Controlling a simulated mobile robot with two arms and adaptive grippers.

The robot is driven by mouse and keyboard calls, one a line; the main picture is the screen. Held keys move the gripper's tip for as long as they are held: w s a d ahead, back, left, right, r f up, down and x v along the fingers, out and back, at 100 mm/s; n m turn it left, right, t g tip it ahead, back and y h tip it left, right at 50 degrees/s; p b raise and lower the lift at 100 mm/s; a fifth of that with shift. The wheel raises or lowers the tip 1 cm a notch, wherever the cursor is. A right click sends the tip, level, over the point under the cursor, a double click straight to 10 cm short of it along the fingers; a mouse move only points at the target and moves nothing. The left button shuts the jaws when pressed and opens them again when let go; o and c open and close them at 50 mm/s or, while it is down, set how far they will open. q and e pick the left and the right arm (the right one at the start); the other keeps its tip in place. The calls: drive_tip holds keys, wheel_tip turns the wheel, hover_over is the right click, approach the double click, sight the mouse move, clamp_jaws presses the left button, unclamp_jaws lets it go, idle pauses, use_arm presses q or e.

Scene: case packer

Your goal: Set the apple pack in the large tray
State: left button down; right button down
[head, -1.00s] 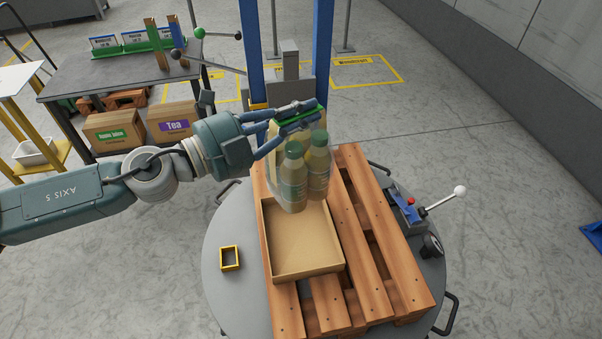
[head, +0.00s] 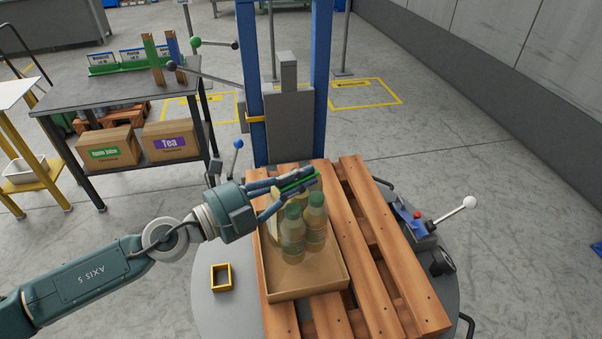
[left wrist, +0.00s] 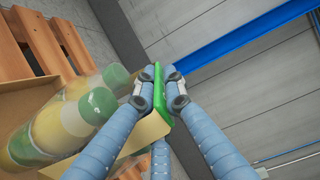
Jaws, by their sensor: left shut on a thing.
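The apple pack (head: 302,238) is a clear-wrapped group of bottles with green caps and a green strip on top. My left gripper (head: 300,184) is shut on the green strip, above the bottles. In the left wrist view, the fingers of my left gripper (left wrist: 157,92) close on the strip, and the apple pack (left wrist: 60,125) hangs to the left. The large tray (head: 310,293) is a shallow cardboard tray on the pallet. The pack is within the tray's outline in the head view; I cannot tell whether it touches the tray floor. My right gripper is out of view.
The wooden pallet (head: 392,262) sits on a round grey turntable (head: 213,308). A small yellow frame (head: 221,278) lies left of the tray. A lever unit (head: 420,228) stands at the right. A blue column (head: 320,80) rises behind. Cartons (head: 108,148) sit on a shelf at left.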

use_arm(q)
wheel_tip(320, 180, down, 3)
drive_tip(key=shift+f+b, duration=0.2)
drive_tip(key=shift+b, duration=1.05)
drive_tip(key=shift+r, duration=0.1)
drive_tip(key=c, duration=2.2)
unclamp_jaws()
drive_tip(key=shift+f, duration=0.4)
drive_tip(key=o, duration=0.4)
drive_tip(key=shift+c, duration=0.2)
drive_tip(key=shift+s, duration=0.1)
drive_tip(key=shift+r, duration=0.1)
